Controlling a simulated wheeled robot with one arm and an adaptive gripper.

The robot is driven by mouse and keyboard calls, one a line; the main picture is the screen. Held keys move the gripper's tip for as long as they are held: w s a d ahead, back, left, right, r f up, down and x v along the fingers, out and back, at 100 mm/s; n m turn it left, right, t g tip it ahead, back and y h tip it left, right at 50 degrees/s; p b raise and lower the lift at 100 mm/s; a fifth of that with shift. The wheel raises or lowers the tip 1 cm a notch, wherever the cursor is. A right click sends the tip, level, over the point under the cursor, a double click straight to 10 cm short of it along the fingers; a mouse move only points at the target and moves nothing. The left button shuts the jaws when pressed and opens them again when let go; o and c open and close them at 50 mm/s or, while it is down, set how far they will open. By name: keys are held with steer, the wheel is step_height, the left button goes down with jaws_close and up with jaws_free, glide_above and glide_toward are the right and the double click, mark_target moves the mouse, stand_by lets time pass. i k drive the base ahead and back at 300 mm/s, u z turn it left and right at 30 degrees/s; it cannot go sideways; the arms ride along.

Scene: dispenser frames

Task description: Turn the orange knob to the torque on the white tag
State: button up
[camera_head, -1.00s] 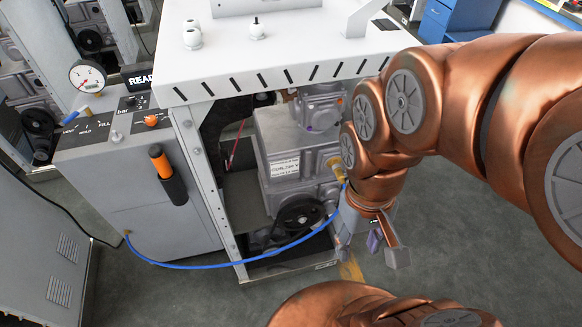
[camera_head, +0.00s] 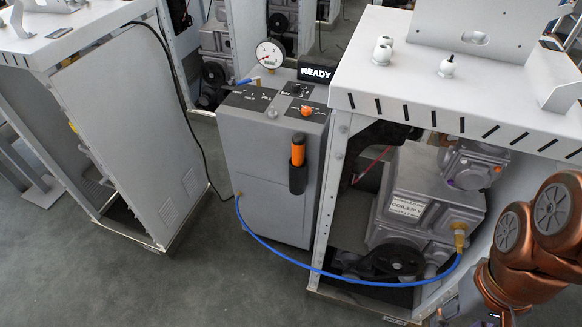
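A small orange knob (camera_head: 307,110) sits on the sloped top panel of a grey cabinet (camera_head: 262,165), in front of a sign reading READY (camera_head: 317,72). A white tag (camera_head: 407,208) with a few lines of small print is on the grey pump unit (camera_head: 430,180) inside the open frame to the right; its torque figure is too small to read surely. My copper arm is at the right edge. My gripper (camera_head: 492,318) is at the bottom right, below and in front of the frame, far from the knob. Its fingertips are cut off by the picture edge.
A tool with an orange handle (camera_head: 298,150) hangs in a black holder on the cabinet front. A round gauge (camera_head: 270,53) stands behind the panel. A blue hose (camera_head: 330,272) loops low from cabinet to pump. Open floor (camera_head: 170,285) lies in front and left.

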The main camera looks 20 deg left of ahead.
mark_target(307, 111)
steer(key=z, duration=0.05)
steer(key=k, duration=0.5)
steer(key=u, duration=2)
steer(key=i, duration=1.15)
steer(key=z, duration=1.95)
